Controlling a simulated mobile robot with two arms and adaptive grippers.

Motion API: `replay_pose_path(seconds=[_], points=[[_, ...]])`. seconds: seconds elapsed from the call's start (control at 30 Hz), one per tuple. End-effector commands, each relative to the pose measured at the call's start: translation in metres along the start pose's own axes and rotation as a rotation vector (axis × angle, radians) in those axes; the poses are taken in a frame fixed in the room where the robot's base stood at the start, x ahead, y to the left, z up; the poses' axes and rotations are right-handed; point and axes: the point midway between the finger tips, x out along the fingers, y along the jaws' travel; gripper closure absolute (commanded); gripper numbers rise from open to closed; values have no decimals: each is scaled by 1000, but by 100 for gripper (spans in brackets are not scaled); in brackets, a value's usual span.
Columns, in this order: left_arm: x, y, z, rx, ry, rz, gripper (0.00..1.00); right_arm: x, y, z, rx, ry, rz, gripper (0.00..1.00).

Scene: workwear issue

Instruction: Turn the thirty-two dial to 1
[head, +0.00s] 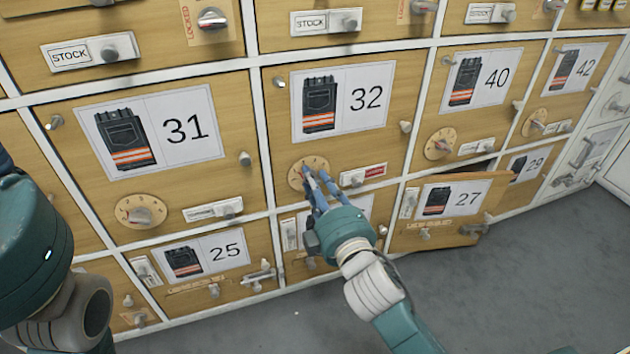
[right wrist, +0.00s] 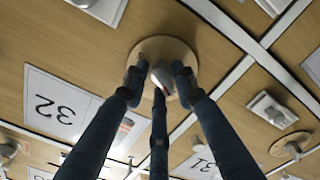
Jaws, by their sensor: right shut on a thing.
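The thirty-two dial (head: 298,176) is a round tan disc on the wooden door marked 32 (head: 270,130), below its picture label. In the right wrist view the dial (right wrist: 181,47) shows upside down, with its grey knob (right wrist: 163,72) in the middle. My right gripper (head: 316,180) reaches up to the dial, and its blue fingers are shut on the knob, as the right wrist view (right wrist: 158,82) also shows. The dial's numbers and pointer are too small or hidden to read. My left arm shows at the left edge, but its gripper is out of view.
A similar dial (head: 140,212) sits on the door marked 31, and another (head: 440,143) on the door marked 40. The door marked 27 (head: 480,232) stands ajar at the lower right. A red-marked slide (head: 362,174) is just right of the dial. Grey floor (head: 530,290) is clear.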

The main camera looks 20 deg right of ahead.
Motion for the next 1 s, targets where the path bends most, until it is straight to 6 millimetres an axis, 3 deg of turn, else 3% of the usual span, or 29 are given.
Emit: replay_pose_path(seconds=[0.03,0.27,0.3,0.33,0.87,1.0], points=[[0,0,0,0,0,0,64,1,9,-1,-3,4,17,99],[0,0,0,0,0,0,64,1,10,-1,-5,3,19,99],[0,0,0,0,0,0,64,1,10,-1,-5,3,19,67],[0,0,0,-1,-1,0,64,1,10,-1,-5,3,18,61],[0,-1,-1,1,0,-1,64,0,3,0,-3,1,5,61],[0,0,-1,1,1,-1,64,-10,1,0,-1,0,2,61]])
